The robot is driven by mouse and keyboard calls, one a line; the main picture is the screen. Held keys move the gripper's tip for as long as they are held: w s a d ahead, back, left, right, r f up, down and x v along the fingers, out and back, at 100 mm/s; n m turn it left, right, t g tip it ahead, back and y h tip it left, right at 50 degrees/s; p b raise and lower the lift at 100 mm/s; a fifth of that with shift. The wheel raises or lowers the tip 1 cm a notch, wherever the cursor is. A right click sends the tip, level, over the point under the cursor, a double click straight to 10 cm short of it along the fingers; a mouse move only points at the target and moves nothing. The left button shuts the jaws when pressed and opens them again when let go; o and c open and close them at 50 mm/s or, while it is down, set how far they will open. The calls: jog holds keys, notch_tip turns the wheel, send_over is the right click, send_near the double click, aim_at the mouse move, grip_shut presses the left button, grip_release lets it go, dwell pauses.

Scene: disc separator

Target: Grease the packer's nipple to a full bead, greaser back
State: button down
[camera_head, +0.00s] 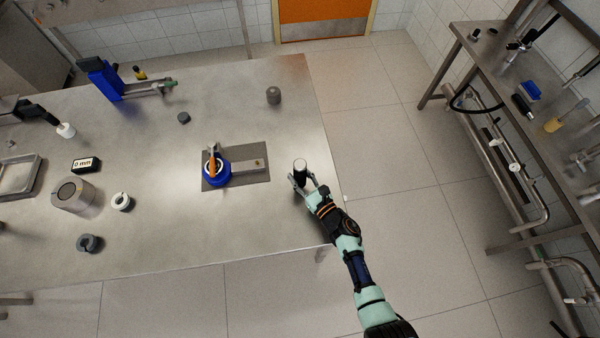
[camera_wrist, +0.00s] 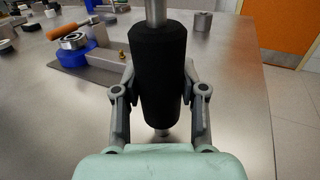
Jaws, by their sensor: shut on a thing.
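My gripper (camera_head: 304,182) is shut on the greaser (camera_head: 300,168), a black cylinder with a metal rod at each end. In the wrist view the greaser (camera_wrist: 158,75) stands upright between the two fingers (camera_wrist: 158,108). Its lower rod points at the table; I cannot tell whether it touches. The packer (camera_head: 217,170) is blue with a ring and an orange handle, on a grey plate to the left of my gripper. It also shows in the wrist view (camera_wrist: 75,52). A small brass nipple (camera_head: 257,163) is on the packer's metal block, apart from the greaser.
A grey cylinder (camera_head: 273,95) stands behind, near the table's right edge. A blue stand (camera_head: 103,80), a 0 mm display (camera_head: 86,165), a large metal cylinder (camera_head: 75,195) and rings (camera_head: 121,202) are further left. The table between packer and gripper is clear.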

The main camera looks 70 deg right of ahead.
aim_at(300, 166)
jog(key=shift+r, duration=0.1)
jog(key=shift+r+p, duration=2.65)
jog(key=shift+r, duration=0.55)
jog(key=shift+f, duration=0.1)
